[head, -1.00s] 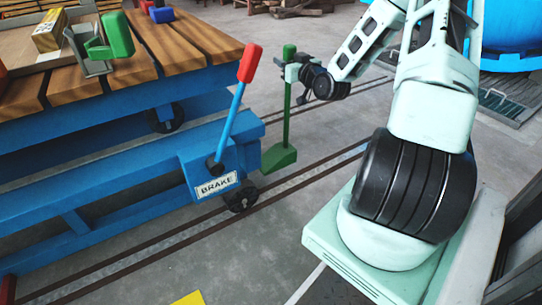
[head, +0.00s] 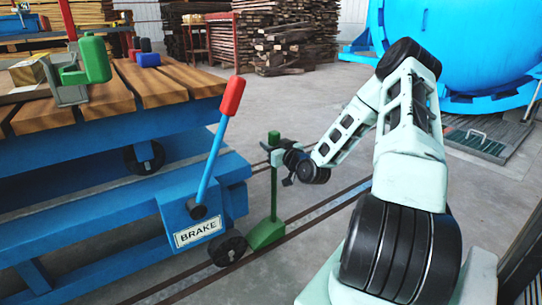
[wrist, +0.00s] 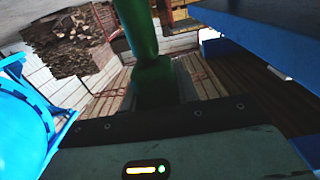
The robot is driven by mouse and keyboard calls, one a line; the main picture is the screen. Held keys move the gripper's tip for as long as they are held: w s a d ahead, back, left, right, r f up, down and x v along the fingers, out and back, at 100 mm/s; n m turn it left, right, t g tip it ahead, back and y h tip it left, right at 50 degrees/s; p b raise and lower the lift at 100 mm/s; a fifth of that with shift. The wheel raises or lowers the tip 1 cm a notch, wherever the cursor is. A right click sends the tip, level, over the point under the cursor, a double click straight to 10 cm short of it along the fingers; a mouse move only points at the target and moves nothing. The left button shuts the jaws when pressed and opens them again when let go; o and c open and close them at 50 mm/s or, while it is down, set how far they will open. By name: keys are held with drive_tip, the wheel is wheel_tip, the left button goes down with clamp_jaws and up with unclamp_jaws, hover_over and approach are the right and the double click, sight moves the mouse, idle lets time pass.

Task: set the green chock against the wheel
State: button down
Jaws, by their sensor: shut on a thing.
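The green chock (head: 266,234) hangs upright below its long green handle, just right of the cart's small black front wheel (head: 227,248). Its left edge looks very near the wheel; I cannot tell whether they touch or whether the chock rests on the rail. My gripper (head: 274,155) is shut on the handle near its top. In the wrist view the green handle (wrist: 137,28) rises between the fingers, and the chock's foot is not clear there.
The blue cart (head: 100,225) carries a BRAKE sign (head: 198,232) and a red-tipped lever (head: 217,140) close left of my gripper. Rails (head: 325,207) run along the floor. A blue autoclave (head: 460,45) stands at the back right. Open floor lies behind the gripper.

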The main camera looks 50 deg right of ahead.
drive_tip(key=shift+f+b, duration=0.4)
drive_tip(key=shift+f, duration=0.85)
drive_tip(key=c, duration=1)
unclamp_jaws()
drive_tip(key=shift+f, duration=0.15)
drive_tip(key=shift+c, duration=0.2)
drive_tip(key=p+v, duration=0.4)
drive_tip(key=v, duration=0.8)
drive_tip(key=shift+p, duration=0.35)
drive_tip(key=shift+s, duration=0.1)
